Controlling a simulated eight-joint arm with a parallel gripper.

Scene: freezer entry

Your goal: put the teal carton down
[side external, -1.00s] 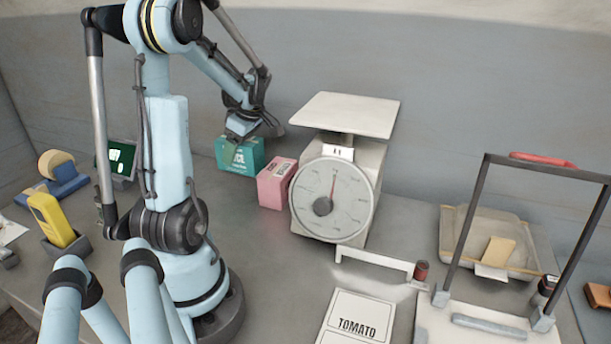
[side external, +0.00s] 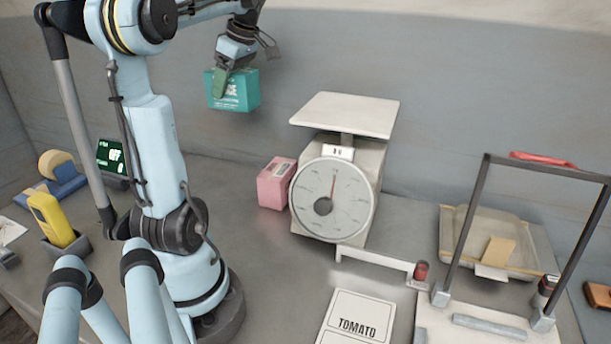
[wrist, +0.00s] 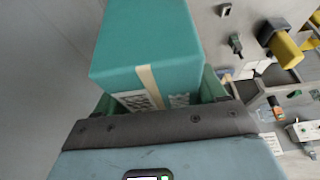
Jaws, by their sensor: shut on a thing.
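The teal carton (side external: 238,91) hangs in the air above the back of the worktop, left of the scale. My gripper (side external: 222,80) is shut on it from above, with a green finger showing against its face. In the wrist view the teal carton (wrist: 148,45) fills the upper middle, between the green fingers of my gripper (wrist: 155,98). A tan tape strip and a printed label show on it there. The carton looks roughly level and is clear of the worktop (side external: 270,245).
A pink carton (side external: 272,187) stands against the left side of the dial scale (side external: 335,200), whose top plate (side external: 345,114) is empty. A green display (side external: 112,157), tape dispenser (side external: 62,172) and yellow handheld device (side external: 52,220) sit at left. The worktop left of the pink carton is bare.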

